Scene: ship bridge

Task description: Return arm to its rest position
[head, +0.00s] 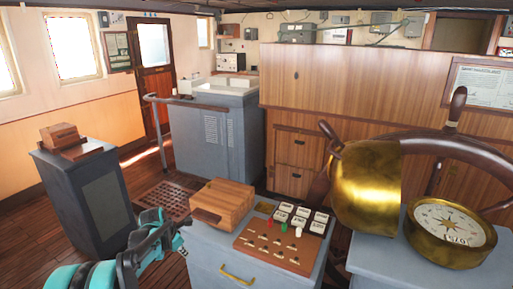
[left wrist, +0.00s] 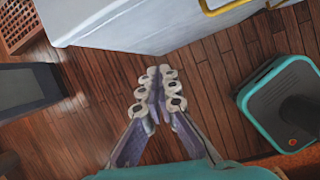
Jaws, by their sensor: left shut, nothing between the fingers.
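My left arm, teal and grey, comes into the head view from the lower left. Its left gripper (head: 165,238) is at the left side of the grey cabinet (head: 215,268), and its fingers are hard to make out there. In the left wrist view the left gripper (left wrist: 157,92) is shut and empty, its fingertips together above the plank floor. It appears apart from the cabinet, which shows at the top of that view (left wrist: 125,28). My right gripper is in neither view.
The cabinet carries a wooden box (head: 222,199) and a switch panel (head: 283,240). A dark pedestal (head: 88,200) stands to the left. A brass compass (head: 450,233) and ship's wheel (head: 490,160) are at the right. Wooden floor (left wrist: 225,75) lies clear below the gripper.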

